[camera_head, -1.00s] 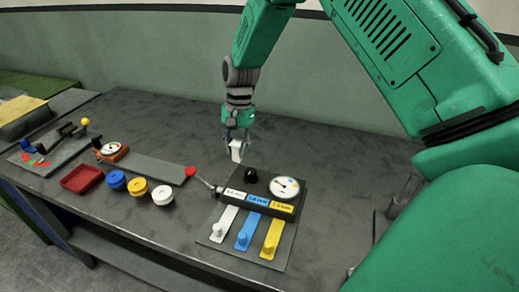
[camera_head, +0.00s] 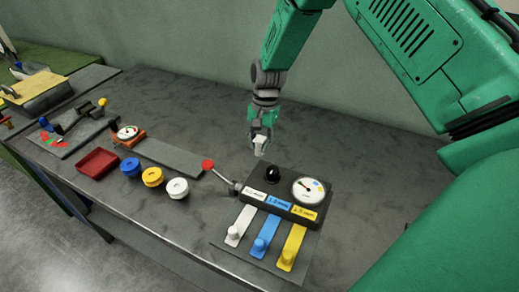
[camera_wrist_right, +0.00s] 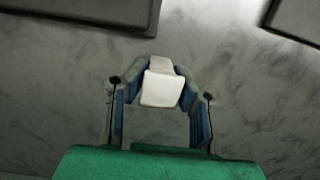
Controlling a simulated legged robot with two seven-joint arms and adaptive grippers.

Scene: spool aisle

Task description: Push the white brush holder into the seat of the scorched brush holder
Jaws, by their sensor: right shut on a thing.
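The white brush holder is a small white block (camera_head: 260,147) at the tips of my right gripper (camera_head: 261,138), held above the table behind the lever panel. In the right wrist view the block (camera_wrist_right: 162,88) sits between the two fingers of my right gripper (camera_wrist_right: 161,98), which are shut on it. Its front face is clear. I cannot make out the scorched brush holder or its seat in either view; dark parts (camera_head: 64,130) on the far-left board are too small to identify. My left gripper is not in view.
A panel (camera_head: 226,236) with white, blue and yellow levers, a black knob (camera_head: 272,174) and a gauge (camera_head: 308,189) stands in front. A red tray (camera_head: 97,163), blue, yellow and white spools, a grey plate (camera_head: 170,156) and a small gauge (camera_head: 127,132) lie left. The table behind is clear.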

